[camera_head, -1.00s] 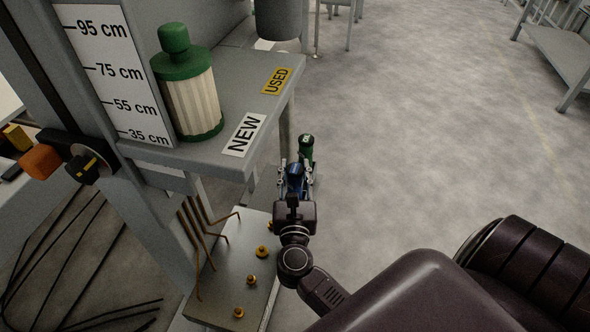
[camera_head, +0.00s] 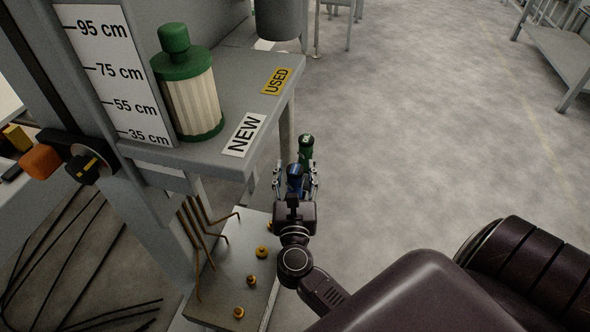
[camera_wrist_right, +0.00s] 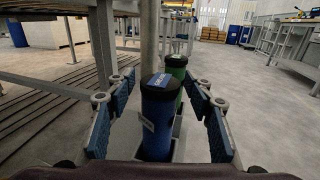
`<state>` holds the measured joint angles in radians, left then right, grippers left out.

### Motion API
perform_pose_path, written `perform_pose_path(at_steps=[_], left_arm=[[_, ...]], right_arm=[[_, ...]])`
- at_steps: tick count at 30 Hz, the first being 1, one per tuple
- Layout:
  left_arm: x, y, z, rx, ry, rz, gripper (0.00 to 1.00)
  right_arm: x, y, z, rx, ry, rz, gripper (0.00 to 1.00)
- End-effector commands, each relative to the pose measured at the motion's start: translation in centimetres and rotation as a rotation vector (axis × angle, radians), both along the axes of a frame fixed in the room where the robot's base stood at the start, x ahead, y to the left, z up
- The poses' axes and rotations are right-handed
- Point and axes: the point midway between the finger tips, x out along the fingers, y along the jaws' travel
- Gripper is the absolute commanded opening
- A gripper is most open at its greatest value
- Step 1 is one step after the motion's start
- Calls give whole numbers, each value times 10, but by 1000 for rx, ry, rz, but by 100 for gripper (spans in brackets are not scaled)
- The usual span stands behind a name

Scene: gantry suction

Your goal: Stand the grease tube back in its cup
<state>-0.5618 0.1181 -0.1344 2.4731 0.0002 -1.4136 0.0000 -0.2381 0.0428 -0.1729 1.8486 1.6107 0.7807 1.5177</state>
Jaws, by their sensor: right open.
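A blue tube (camera_head: 295,186) with a dark cap stands between the spread fingers of my right gripper (camera_head: 296,172). In the right wrist view the blue tube (camera_wrist_right: 157,120) looks upright, with a white label on its side and a blue mark on its cap. Its lower end is in a grey holder (camera_wrist_right: 179,136), whose depth is mostly hidden. The blue finger pads stand apart on both sides of the tube, with gaps showing. A green tube (camera_head: 306,148) stands just behind it and also shows in the right wrist view (camera_wrist_right: 172,73). My left gripper is out of view.
A grey shelf with a NEW label (camera_head: 243,134) and a USED label (camera_head: 276,81) is to the left, carrying a green-and-white filter (camera_head: 188,95). Below is a grey plate (camera_head: 226,270) with several brass fittings and bent copper rods (camera_head: 195,235). The floor to the right is clear.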

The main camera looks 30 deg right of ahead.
Motion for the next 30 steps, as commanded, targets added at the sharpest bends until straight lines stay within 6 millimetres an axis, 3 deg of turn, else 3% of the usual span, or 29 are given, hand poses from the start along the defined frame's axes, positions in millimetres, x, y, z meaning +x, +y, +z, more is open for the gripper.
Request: perform_pose_path(at_steps=[1, 15, 21, 30], left_arm=[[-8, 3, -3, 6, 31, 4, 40], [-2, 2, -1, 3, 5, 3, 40], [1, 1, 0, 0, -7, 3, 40], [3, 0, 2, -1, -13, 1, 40]], right_arm=[[-3, 2, 1, 1, 2, 1, 48], [-85, 58, 0, 0, 2, 1, 48], [-98, 67, 1, 1, -1, 0, 48], [-99, 68, 2, 0, -1, 0, 48]])
